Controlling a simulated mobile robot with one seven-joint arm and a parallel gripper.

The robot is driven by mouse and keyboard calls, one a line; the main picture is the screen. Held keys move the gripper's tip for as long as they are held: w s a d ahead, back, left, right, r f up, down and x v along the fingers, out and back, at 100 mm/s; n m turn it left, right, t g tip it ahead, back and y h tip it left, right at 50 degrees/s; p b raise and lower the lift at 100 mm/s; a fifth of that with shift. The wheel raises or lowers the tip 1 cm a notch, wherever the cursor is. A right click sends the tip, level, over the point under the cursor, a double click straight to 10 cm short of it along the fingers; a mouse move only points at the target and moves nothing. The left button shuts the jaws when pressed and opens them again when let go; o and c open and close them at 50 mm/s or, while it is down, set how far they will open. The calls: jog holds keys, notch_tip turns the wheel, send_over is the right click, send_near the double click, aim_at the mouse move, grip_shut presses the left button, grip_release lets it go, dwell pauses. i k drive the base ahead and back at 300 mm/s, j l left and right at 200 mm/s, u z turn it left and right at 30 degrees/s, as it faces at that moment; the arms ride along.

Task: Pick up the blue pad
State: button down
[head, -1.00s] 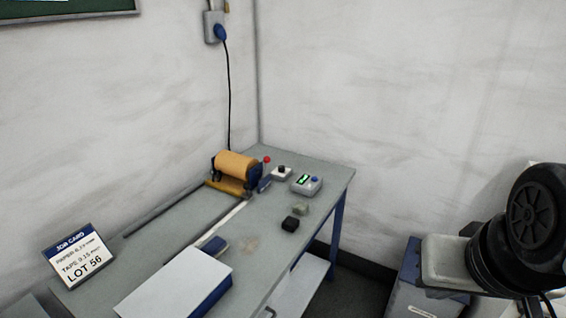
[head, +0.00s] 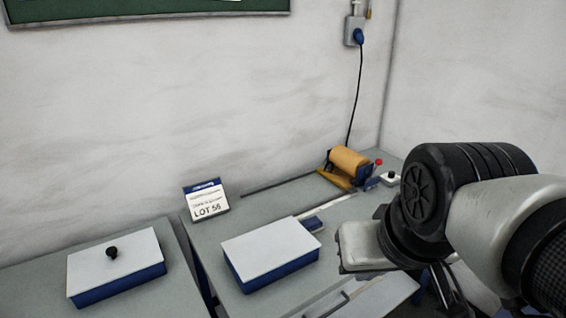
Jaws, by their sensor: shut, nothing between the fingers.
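A small dark blue block (head: 311,224), which may be the blue pad, lies flat on the grey bench at the back right corner of a white-topped blue box. The box hides part of it. My arm (head: 440,205) reaches in from the right, and its pale end piece hangs over the right part of the bench, to the right of the block and apart from it. I cannot make out my gripper's fingers in this view.
The white-topped box (head: 270,248) stands on the bench near a job card (head: 206,199). An orange roll (head: 349,161) sits at the back right. Another blue box (head: 117,268) with a black knob stands on the left table. My arm hides the bench's right part.

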aim_at(313, 225)
jog(key=i+l+u, duration=0.2)
jog(key=l+u, duration=0.15)
jog(key=l, duration=0.3)
jog(key=i+l+u, duration=0.2)
jog(key=l, duration=0.2)
jog(key=l+u, duration=0.2)
jog(key=l, duration=0.15)
jog(key=i+l+u, duration=0.25)
jog(key=i+l, duration=0.05)
jog(key=l, duration=0.1)
